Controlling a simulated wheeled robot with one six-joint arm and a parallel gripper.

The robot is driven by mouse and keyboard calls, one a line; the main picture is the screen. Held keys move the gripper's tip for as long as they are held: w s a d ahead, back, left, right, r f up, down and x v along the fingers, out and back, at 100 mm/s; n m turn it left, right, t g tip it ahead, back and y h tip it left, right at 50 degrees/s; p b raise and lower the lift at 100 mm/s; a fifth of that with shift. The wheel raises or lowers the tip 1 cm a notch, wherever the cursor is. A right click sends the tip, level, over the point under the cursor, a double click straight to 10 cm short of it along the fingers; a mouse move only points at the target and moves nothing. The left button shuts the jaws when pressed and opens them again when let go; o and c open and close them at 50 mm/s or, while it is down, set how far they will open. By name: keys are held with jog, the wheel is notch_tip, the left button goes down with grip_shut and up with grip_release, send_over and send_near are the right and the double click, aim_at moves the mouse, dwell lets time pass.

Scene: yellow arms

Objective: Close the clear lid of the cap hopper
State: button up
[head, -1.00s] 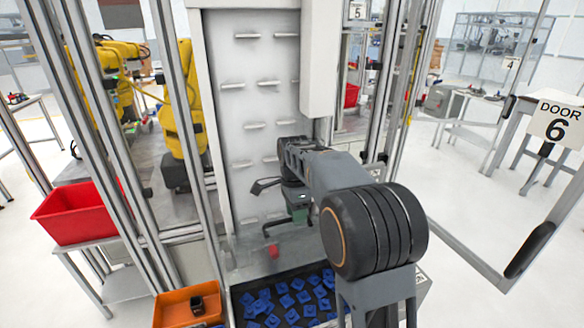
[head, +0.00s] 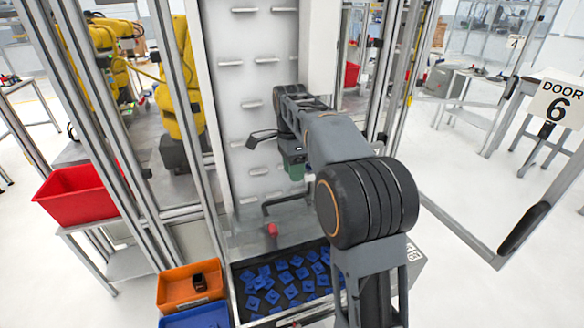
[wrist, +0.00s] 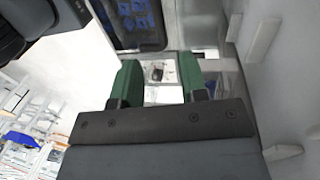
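The cap hopper is a dark bin (head: 239,291) holding many blue caps (head: 283,277), low in the head view; the caps also show at the top of the wrist view (wrist: 137,22). A clear panel (head: 245,240), apparently the lid, is faint behind the bin, with a black bar handle (head: 287,201) above it and a red knob (head: 272,230) near its lower part. Its exact angle is hard to tell, but the caps are in plain view. My gripper (wrist: 159,80) has green fingers spread with nothing between them. In the head view it (head: 293,170) hangs above the black handle, apparently apart from it.
A white panel (head: 225,100) with several small ledges stands behind the gripper. An orange bin (head: 172,291) and a blue bin (head: 200,318) sit left of the hopper. A red tote (head: 75,198) is further left. Metal posts flank the work area; a DOOR 6 frame (head: 470,240) is at right.

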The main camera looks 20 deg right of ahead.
jog(key=s+a+f+n+t, duration=0.1)
jog(key=s+f+n+t, duration=0.2)
jog(key=s+n, duration=0.6)
jog(key=s+a+f+n+t, duration=0.2)
jog(key=s+f+n+t, duration=0.1)
jog(key=s+n, duration=0.6)
jog(key=shift+s+a+f, duration=0.2)
jog(key=shift+s+f, duration=0.3)
jog(key=shift+s, duration=0.45)
jog(key=shift+s, duration=0.1)
